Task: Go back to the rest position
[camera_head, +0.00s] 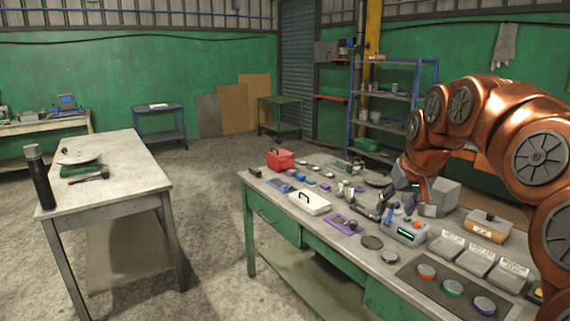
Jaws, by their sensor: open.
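My copper arm comes in from the right and arches over the green workbench (291,229). My gripper (372,211) is small and dark in this view, low over the middle of the bench, left of a grey device with a small green screen (405,231). It is open, and I see nothing held in it. Its exact height above the bench top and whether it touches anything there cannot be told.
The bench holds a red box (280,160), a white case (310,203), grey bins (478,260), and a dark mat (442,287) with coloured-rimmed discs. Left stands another table (110,187) with a black bottle (40,178). Concrete floor between them is clear.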

